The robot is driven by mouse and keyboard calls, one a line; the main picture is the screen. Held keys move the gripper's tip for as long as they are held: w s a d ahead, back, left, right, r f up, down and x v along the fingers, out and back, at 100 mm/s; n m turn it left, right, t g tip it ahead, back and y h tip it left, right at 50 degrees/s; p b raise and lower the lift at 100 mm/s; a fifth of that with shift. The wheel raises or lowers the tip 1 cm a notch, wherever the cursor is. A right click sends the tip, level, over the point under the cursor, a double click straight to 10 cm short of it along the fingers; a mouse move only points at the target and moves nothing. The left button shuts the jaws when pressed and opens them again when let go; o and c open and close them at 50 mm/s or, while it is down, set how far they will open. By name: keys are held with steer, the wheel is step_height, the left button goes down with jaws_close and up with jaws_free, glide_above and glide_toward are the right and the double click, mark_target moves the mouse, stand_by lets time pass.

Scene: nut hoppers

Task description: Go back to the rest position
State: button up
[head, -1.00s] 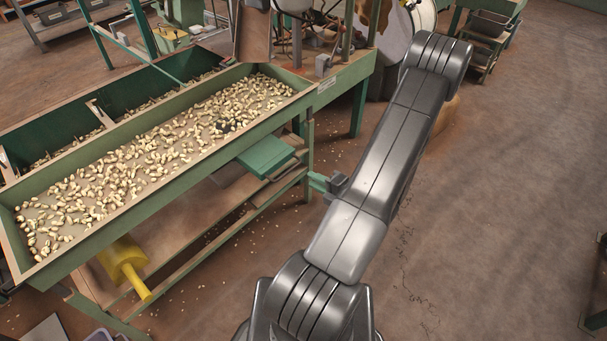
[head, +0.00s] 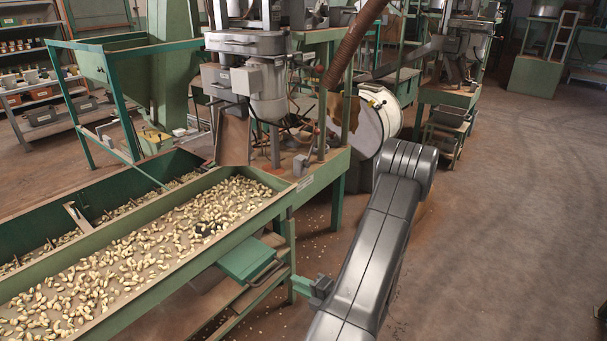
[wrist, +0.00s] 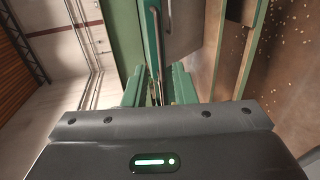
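My gripper (head: 302,284) shows in the head view at the bench's right end, beside my grey arm and close to a green leg. Part of the gripper is hidden behind my arm in the head view. The long green sorting tray (head: 122,308) holds many pale nuts and lies left of my gripper.
A grey motor machine (head: 262,85) and a round white drum (head: 391,112) stand behind. Shelving (head: 30,95) is at far left. The floor (head: 510,200) to the right is largely clear.

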mark_target(272, 272)
steer(key=x, duration=1.1)
steer(key=shift+w+a+b, duration=0.15)
steer(key=shift+b, duration=0.25)
steer(key=shift+r, duration=0.1)
